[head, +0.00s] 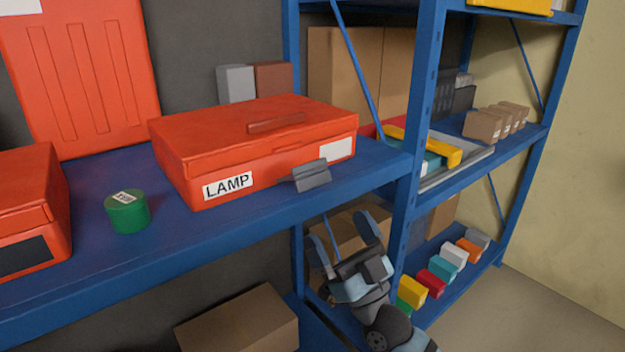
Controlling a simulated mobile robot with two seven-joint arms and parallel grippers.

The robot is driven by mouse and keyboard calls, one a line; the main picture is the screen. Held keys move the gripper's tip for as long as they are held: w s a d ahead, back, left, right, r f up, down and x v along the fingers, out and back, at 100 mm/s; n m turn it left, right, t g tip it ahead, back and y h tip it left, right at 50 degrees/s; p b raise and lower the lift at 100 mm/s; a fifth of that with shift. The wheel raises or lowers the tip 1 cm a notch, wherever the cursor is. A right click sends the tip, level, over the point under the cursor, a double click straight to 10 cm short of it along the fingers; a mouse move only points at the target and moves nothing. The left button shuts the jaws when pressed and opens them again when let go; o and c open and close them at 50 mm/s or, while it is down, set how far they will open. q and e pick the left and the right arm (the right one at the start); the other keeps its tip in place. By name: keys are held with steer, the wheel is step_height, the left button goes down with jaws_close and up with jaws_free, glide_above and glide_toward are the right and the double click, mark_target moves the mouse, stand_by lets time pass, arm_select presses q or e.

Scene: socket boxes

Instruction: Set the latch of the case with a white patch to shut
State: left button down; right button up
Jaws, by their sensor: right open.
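My left gripper is not in view.
Another orange case (30,205) with a dark patch and a green round tin (127,212) stand left on the shelf. A blue rack post (408,210) rises right of my right gripper. Cardboard boxes (240,325) lie below. Free air lies before the case.

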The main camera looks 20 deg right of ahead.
mark_target(314, 187)
steer(key=x, duration=0.9)
steer(key=shift+w+a+r, duration=0.1)
steer(key=shift+w, duration=0.05)
